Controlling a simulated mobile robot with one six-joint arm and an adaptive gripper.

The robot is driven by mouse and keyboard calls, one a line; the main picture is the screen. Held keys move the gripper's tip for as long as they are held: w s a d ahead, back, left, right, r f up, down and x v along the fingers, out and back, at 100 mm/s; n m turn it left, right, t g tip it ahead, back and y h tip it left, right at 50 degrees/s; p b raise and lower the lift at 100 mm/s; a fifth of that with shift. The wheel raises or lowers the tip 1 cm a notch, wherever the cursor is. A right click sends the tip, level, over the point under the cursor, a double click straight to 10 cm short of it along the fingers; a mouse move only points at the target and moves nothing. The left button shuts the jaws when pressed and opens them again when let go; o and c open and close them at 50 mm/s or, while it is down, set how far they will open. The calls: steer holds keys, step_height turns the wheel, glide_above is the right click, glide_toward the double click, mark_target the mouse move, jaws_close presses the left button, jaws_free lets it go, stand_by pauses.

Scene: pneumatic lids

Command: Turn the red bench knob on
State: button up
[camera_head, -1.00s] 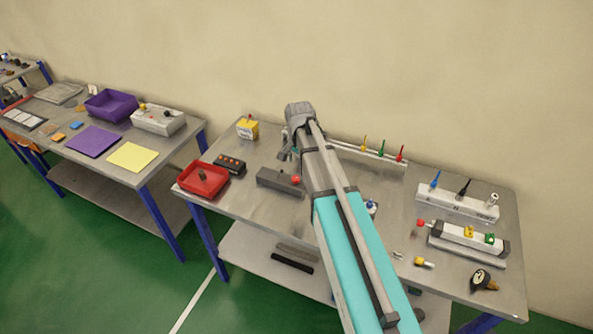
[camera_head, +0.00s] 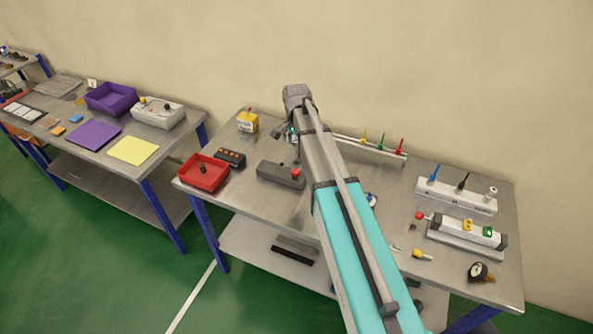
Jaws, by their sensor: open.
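A red knob (camera_head: 295,173) sits on the right end of a dark grey block (camera_head: 275,174) in the middle of the near bench. Another red knob (camera_head: 419,215) sticks out at the left end of a white cylinder unit (camera_head: 460,231) on the right; I cannot tell from the picture which one is the bench knob. My gripper (camera_head: 285,139) hangs from the far end of my arm, behind and above the grey block, apart from both knobs. It is small and partly hidden by my arm; its jaws are open and nothing shows in them.
A red tray (camera_head: 204,186), a black button box (camera_head: 230,158) and a yellow box (camera_head: 247,122) stand left. A rail with coloured levers (camera_head: 383,149) runs along the back. A white valve strip (camera_head: 456,203) and a gauge (camera_head: 480,272) are right. My arm crosses the bench's middle.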

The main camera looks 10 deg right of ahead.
mark_target(296, 170)
steer(key=shift+f+b, duration=6.35)
steer(key=shift+f, duration=0.2)
steer(key=shift+c, duration=0.2)
jaws_close()
